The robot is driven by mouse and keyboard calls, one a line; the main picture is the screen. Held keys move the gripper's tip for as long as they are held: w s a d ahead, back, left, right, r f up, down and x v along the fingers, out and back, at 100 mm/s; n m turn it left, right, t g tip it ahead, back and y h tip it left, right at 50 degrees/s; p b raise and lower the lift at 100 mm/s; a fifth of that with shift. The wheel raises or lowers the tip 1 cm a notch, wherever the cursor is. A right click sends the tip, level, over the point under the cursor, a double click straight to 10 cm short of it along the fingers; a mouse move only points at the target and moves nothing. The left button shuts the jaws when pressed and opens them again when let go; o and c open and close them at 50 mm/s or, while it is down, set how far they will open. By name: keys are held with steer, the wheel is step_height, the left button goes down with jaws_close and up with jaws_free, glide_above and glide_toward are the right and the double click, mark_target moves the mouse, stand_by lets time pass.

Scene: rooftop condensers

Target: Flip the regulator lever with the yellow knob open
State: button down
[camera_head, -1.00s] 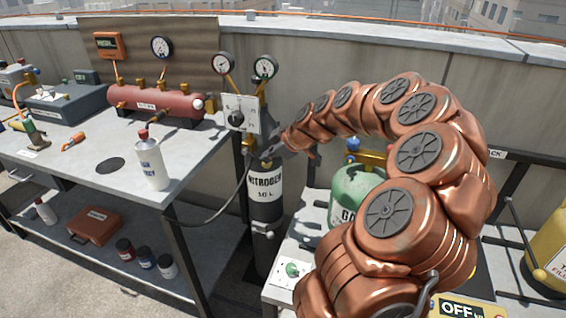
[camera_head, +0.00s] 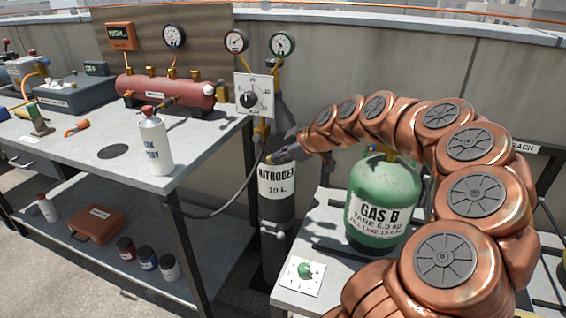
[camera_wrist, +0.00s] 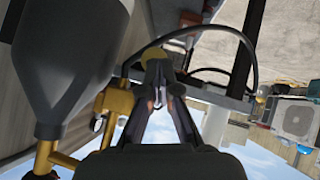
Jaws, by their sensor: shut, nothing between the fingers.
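The nitrogen cylinder (camera_head: 277,205) stands upright between the two tables. Brass regulator fittings (camera_head: 262,131) sit at its neck, and also show at the left in the wrist view (camera_wrist: 116,98). My gripper (camera_head: 276,156) is at the regulator, just above the cylinder's label. In the wrist view my gripper (camera_wrist: 157,68) has its fingertips together, with nothing between them. A yellow knob (camera_wrist: 152,54) shows right at the fingertips; I cannot tell whether they touch. The lever itself is mostly hidden behind the fingers, so its position is unclear.
A dial plate (camera_head: 254,95) and two gauges (camera_head: 259,42) are above the regulator. A dark hose (camera_head: 225,207) runs toward the left workbench (camera_head: 205,150). A green Gas B tank (camera_head: 383,200) stands right of my gripper, under my arm. A white bottle (camera_head: 154,145) stands near the bench edge.

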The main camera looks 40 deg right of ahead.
mark_target(269, 163)
steer(key=shift+w+a+f+b, duration=0.2)
steer(key=shift+w+f+b, duration=0.15)
steer(key=shift+f+b, duration=0.3)
steer(key=shift+w+a+f+b, duration=0.15)
steer(key=shift+w+f+b, duration=0.15)
steer(key=shift+f+b, duration=0.3)
steer(key=shift+w+a+f+b, duration=0.5)
steer(key=shift+w+b, duration=0.15)
steer(key=shift+b, duration=0.1)
steer(key=shift+w, duration=0.1)
steer(key=s+d, duration=0.4)
steer(key=s, duration=0.8)
steer(key=shift+s+d+f+b, duration=0.15)
steer(key=shift+s+f+b, duration=0.2)
steer(key=shift+f, duration=0.1)
